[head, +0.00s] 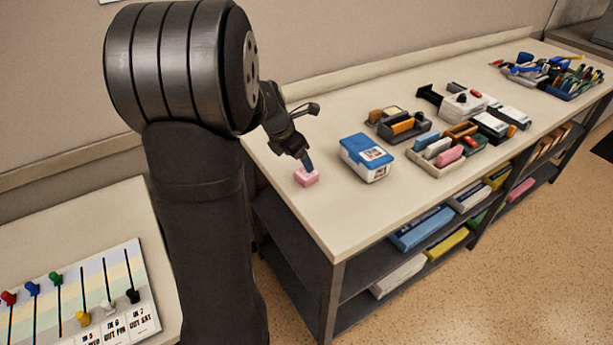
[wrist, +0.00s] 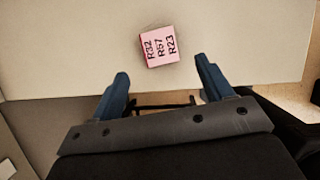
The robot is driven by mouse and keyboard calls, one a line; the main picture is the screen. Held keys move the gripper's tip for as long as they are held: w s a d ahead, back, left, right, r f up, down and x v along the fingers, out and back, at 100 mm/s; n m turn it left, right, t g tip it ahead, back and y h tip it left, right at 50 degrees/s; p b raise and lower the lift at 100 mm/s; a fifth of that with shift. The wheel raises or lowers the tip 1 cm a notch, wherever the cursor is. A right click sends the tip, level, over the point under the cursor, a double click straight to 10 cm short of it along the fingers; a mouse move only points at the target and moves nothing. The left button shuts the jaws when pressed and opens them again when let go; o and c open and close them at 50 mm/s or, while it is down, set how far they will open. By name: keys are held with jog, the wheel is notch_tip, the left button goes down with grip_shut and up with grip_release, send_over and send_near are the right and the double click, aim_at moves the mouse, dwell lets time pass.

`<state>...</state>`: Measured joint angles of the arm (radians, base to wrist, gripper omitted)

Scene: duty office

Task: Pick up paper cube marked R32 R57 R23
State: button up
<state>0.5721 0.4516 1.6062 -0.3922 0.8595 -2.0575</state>
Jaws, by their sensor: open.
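The pink paper cube (wrist: 160,47) shows in the wrist view with R32, R57 and R23 printed on its face. It sits on the bench top, slightly turned. In the head view the pink cube (head: 306,177) is near the bench's left end. My gripper (wrist: 163,85) is open, its two blue fingers apart and pointing toward the cube. The cube lies beyond the fingertips in the wrist view, with nothing between them. In the head view my gripper (head: 307,163) is right above or beside the cube; I cannot tell if it touches.
A blue-lidded box (head: 366,157) stands right of the cube. Trays of erasers and stationery (head: 447,150) lie farther right on the bench (head: 330,225). A board with coloured pegs (head: 80,290) is at the lower left. Bare bench top lies in front of the cube.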

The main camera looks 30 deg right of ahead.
aim_at(305, 173)
jog(key=shift+x, duration=3.8)
jog(key=c, duration=1.1)
jog(key=shift+r, duration=0.1)
